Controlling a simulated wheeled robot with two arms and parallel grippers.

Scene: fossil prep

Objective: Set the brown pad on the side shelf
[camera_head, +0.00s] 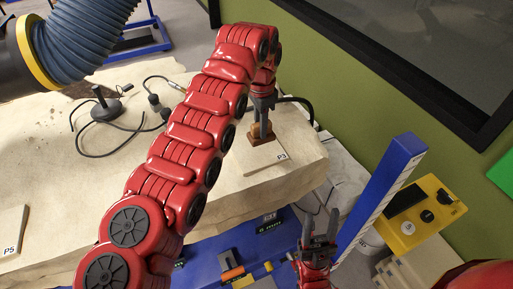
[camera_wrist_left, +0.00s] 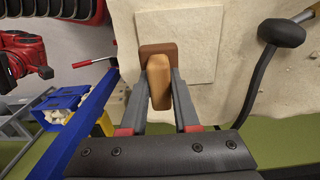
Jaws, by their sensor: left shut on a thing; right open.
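The brown pad (camera_head: 262,138) is a dark brown block with a lighter tan grip. It is at the flat square patch marked P3 on the pale stone slab. In the left wrist view the tan grip of the brown pad (camera_wrist_left: 160,82) is between my fingers, with the dark base (camera_wrist_left: 158,50) beyond. My left gripper (camera_head: 262,122) is shut on it, pointing down. I cannot tell whether the pad touches the slab. My right gripper (camera_head: 320,217) is open and empty, near the slab's front right. I cannot tell for sure which surface is the side shelf.
A blue surface (camera_head: 205,262) with several small tools lies below the slab (camera_head: 300,150). A blue upright post (camera_head: 385,180) and a yellow device (camera_head: 420,215) stand at the right. A black stand with cables (camera_head: 105,106) and a ribbed hose (camera_head: 85,40) are at the left.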

